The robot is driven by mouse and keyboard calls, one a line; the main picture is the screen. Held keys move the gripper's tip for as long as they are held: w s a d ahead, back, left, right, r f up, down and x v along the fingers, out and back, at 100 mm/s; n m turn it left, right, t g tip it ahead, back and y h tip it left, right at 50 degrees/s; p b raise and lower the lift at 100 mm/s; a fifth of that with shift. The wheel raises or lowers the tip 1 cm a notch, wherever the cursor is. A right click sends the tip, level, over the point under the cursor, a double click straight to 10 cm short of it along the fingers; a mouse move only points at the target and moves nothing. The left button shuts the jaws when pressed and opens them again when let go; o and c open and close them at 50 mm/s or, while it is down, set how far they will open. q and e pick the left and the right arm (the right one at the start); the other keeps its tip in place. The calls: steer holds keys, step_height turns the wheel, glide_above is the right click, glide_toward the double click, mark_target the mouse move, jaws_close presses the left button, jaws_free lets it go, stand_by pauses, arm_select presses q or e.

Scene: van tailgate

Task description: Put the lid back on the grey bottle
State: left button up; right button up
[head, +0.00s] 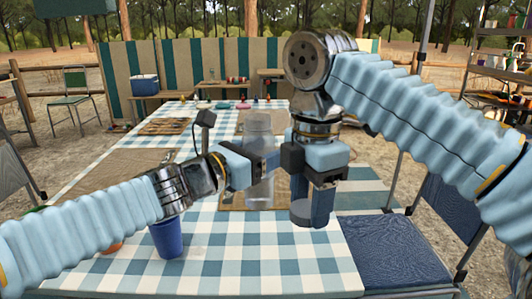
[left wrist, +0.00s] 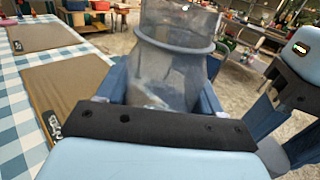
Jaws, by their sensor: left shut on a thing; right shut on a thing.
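The grey see-through bottle (head: 258,135) stands upright in the middle of the head view and also fills the top of the left wrist view (left wrist: 176,55). My left gripper (head: 265,172) is shut around its body from the left. I cannot tell whether the bottle's base touches the table. My right gripper (head: 312,198) points down just right of the bottle, shut on the round grey lid (head: 309,213). The lid is apart from the bottle and lower than its top. The right gripper shows at the right edge of the left wrist view (left wrist: 262,120).
The checked table (head: 235,275) lies under both grippers. A blue cup (head: 167,239) stands at its front left, below my left arm. Brown placemats (head: 165,126) and small items lie farther back. A blue chair (head: 392,252) is at the right.

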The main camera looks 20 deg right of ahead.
arm_select(q)
steer(key=o, duration=0.7)
steer(key=c, duration=1.1)
